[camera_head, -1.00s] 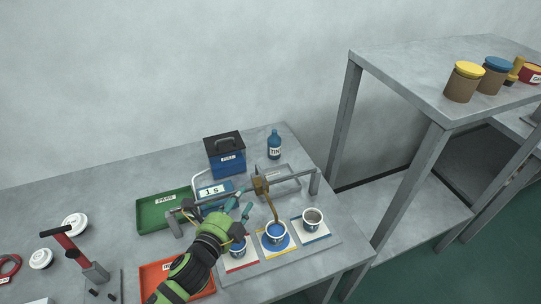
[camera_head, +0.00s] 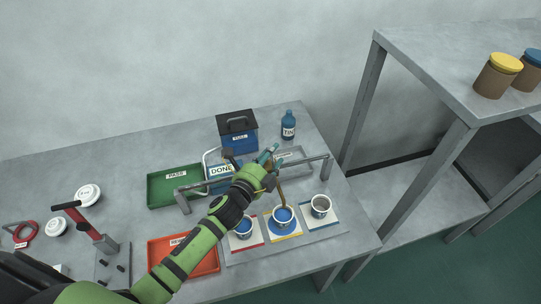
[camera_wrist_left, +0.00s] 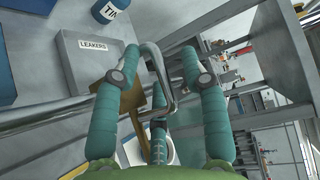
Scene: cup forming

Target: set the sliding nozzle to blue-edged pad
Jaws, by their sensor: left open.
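The brass sliding nozzle (camera_head: 282,190) hangs from the rail (camera_head: 305,163), its spout over the middle cup (camera_head: 283,217) on the yellow-edged pad. Its upper part is hidden by my left gripper (camera_head: 269,157). The blue-edged pad (camera_head: 329,222) is at the right and bears a cup (camera_head: 320,206) with a grey inside. In the left wrist view, my open left gripper (camera_wrist_left: 157,75) has a bent metal bar between its teal fingers, and the brass block (camera_wrist_left: 128,100) shows beside the left finger. I cannot tell whether the fingers touch either. My right gripper is out of view.
A red-edged pad with a blue-filled cup (camera_head: 244,228) lies left. A green tray (camera_head: 172,200), an orange tray (camera_head: 185,268), a blue tool box (camera_head: 237,135) and a blue bottle (camera_head: 288,127) stand around the rail. A shelf (camera_head: 450,80) rises at right.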

